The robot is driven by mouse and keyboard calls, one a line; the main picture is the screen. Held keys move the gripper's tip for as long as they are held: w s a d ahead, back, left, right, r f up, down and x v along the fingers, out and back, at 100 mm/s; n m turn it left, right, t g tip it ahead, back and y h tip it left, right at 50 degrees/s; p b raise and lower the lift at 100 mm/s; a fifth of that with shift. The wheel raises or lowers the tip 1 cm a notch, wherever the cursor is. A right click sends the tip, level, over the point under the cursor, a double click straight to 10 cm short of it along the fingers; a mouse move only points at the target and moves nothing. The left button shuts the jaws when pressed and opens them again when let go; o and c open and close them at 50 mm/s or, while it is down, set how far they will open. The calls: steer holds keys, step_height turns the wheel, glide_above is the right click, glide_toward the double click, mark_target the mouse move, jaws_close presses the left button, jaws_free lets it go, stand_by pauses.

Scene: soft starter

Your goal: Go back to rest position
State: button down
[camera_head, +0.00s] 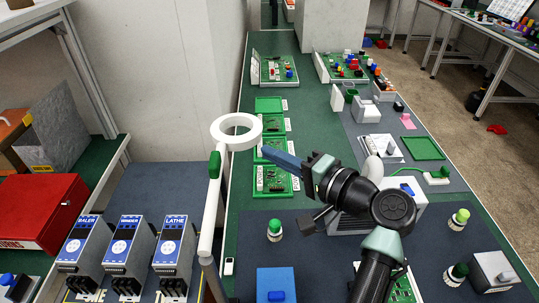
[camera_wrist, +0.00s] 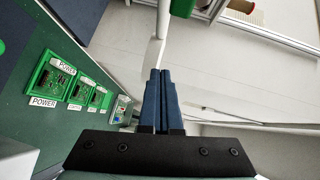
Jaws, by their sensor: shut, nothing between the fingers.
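My gripper (camera_head: 266,151) reaches left over the green bench in the head view, its blue fingers near the white ring of a lamp (camera_head: 222,143). In the wrist view my gripper (camera_wrist: 160,76) shows its two blue fingers pressed together, with nothing between them. The lamp's white post (camera_wrist: 163,22) shows just beyond the fingertips there. I cannot tell whether the fingertips touch the lamp.
Three soft starters (camera_head: 174,255) labelled BALER, WINDER and LATHE stand at lower left beside a red box (camera_head: 45,212). Green circuit boards (camera_head: 272,180) lie under my gripper. A blue box (camera_head: 276,283) and a green-capped button (camera_head: 274,229) are nearer. The aisle at right is mostly clear.

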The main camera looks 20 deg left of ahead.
steer(key=s+f+b+v, duration=0.1)
steer(key=v, duration=0.5)
step_height(320, 180, up, 20)
steer(key=w+d+n+t+h, duration=0.2)
steer(key=d+n+t+h, duration=0.1)
steer(key=t+h, duration=0.65)
steer(key=s+d+r+t+h, duration=0.2)
steer(key=s+r+t+h, duration=0.3)
steer(key=s+r+t, duration=0.5)
steer(key=s+r, duration=0.5)
steer(key=r, duration=0.2)
steer(key=shift+d+r+n, duration=0.15)
steer(key=shift+r+n, duration=0.15)
steer(key=shift+n, duration=0.1)
